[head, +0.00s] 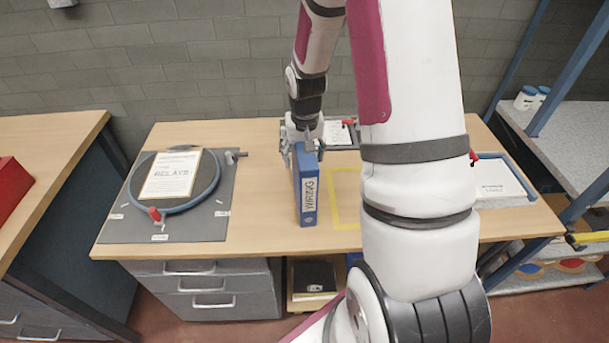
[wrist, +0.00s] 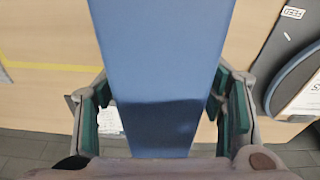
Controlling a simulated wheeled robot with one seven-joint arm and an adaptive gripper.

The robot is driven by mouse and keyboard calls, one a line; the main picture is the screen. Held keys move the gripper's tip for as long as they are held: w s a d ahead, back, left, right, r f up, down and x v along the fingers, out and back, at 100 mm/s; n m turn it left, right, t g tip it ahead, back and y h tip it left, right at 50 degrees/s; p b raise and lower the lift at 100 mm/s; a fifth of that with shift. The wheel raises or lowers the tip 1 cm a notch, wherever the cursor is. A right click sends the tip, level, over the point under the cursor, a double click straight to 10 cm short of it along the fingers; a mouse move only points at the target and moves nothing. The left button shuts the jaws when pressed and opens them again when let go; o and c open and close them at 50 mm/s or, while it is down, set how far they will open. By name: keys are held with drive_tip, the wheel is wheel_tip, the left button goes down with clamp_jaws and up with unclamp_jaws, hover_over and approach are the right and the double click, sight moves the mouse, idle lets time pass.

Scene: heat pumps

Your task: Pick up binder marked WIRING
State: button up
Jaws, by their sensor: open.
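The blue binder (head: 307,190) marked WIRING stands upright on the wooden table in the head view, its labelled spine facing my body. My gripper (head: 304,140) is above and around its far end, pointing down. In the wrist view the binder (wrist: 160,70) runs between the two fingers of my gripper (wrist: 163,112). The green-padded fingers are open, one on each side, with a gap showing beside the binder. Whether either pad touches it lower down I cannot tell.
A paper marked RELAYS (head: 171,175) lies on a grey board (head: 120,215) to the left. A yellow outline (head: 345,222) lies right of the binder, partly behind my arm. A blue-edged tray (head: 497,182) is at the right. A brick wall (head: 200,60) stands behind.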

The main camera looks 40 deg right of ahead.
clamp_jaws()
drive_tip(key=shift+r, duration=0.1)
idle(0.3)
